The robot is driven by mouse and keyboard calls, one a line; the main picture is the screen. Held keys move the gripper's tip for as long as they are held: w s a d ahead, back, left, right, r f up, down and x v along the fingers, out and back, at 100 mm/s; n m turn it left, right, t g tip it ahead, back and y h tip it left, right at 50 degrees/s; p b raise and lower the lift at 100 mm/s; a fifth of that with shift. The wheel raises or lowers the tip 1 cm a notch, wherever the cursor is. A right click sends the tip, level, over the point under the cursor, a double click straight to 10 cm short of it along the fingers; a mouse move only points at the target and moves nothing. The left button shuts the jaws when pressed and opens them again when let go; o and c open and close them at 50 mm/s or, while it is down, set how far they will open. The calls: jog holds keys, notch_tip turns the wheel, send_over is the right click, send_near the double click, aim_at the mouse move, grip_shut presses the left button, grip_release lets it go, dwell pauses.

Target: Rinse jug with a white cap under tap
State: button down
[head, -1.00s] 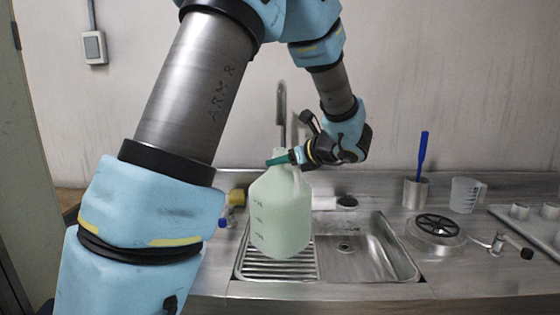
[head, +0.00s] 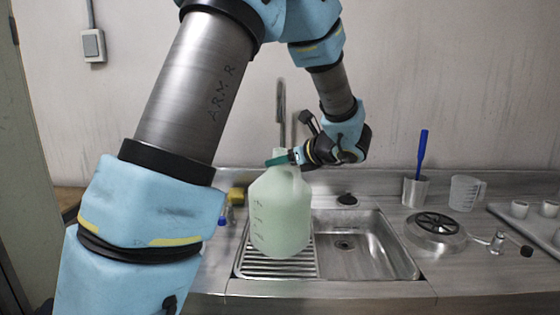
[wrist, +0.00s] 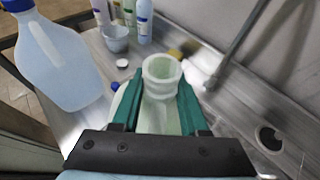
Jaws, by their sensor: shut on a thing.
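My gripper (head: 281,158) is shut on the neck of a pale green translucent jug (head: 280,212). The jug hangs roughly upright over the ribbed left part of the sink (head: 405,262); I cannot tell whether its base touches. In the wrist view the teal fingers flank the jug's neck (wrist: 161,70), which looks open with no cap on it. A small white cap-like disc (wrist: 122,64) lies on the counter there. The tap (head: 281,110) is an upright metal pipe behind the jug; its pipe also shows in the wrist view (wrist: 238,46). No water is visible.
A yellow sponge (head: 236,196) is left of the jug. Another jug (wrist: 60,62) and several bottles (wrist: 143,20) show in the wrist view.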

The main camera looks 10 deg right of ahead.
jog(key=shift+f, duration=0.3)
jog(key=shift+c, duration=1.8)
grip_release()
